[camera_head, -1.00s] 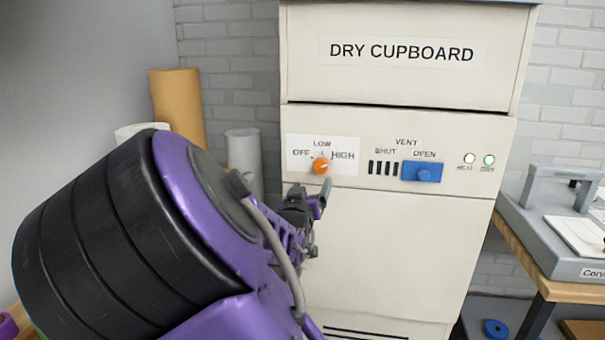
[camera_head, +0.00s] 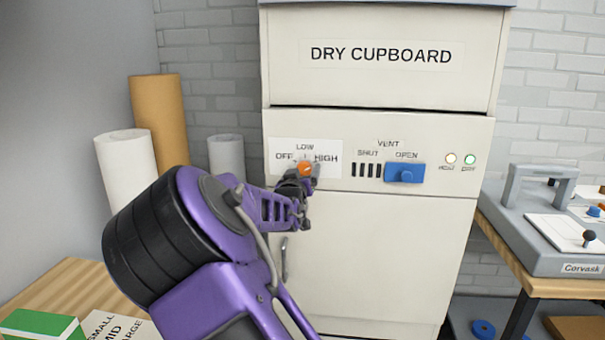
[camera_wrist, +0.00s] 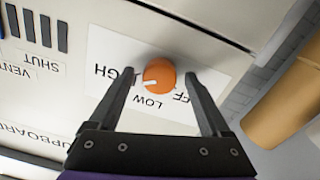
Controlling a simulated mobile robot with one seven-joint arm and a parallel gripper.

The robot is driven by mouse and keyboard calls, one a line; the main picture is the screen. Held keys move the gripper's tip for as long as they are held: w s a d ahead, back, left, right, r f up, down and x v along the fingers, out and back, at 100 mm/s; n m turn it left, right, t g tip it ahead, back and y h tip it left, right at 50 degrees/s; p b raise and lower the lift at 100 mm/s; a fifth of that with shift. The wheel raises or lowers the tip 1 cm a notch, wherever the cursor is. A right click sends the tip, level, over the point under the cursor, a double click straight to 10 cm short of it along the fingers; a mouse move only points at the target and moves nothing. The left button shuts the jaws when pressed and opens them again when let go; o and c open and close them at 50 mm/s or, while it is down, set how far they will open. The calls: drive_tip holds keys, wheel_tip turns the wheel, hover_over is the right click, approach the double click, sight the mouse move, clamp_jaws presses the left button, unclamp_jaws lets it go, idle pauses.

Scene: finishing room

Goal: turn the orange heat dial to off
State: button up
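The orange heat dial (camera_head: 305,169) is on the front panel of the cream dry cupboard (camera_head: 365,235). Its white label plate (camera_head: 332,150) reads OFF, LOW and HIGH. In the wrist view the label is upside down, and the white mark on the dial (camera_wrist: 159,76) points left, towards HIGH. My gripper (camera_head: 303,180) is at the dial and partly hides it in the head view. In the wrist view my gripper (camera_wrist: 161,74) is open, with one finger on each side of the dial. Small gaps show between fingers and dial; I cannot tell the depth.
A blue vent slider (camera_head: 405,173) sits right of the dial, at OPEN, and two small lamps (camera_head: 460,159) are further right. A grey machine (camera_head: 555,245) stands on a bench at right. Paper rolls (camera_head: 160,115) stand at left behind my arm.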

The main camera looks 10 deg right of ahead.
clamp_jaws()
drive_tip(key=shift+n, duration=0.4)
drive_tip(key=n+p, duration=0.2)
drive_tip(key=n, duration=0.2)
drive_tip(key=shift+n, duration=0.4)
drive_tip(key=n, duration=0.6)
drive_tip(key=shift+f+p, duration=0.1)
drive_tip(key=shift+p, duration=0.2)
drive_tip(key=n+b, duration=0.1)
drive_tip(key=n, duration=0.6)
drive_tip(key=shift+y, duration=0.3)
drive_tip(key=n+b, duration=0.1)
drive_tip(key=n, duration=0.4)
drive_tip(key=shift+n, duration=0.4)
drive_tip(key=shift+b, duration=0.3)
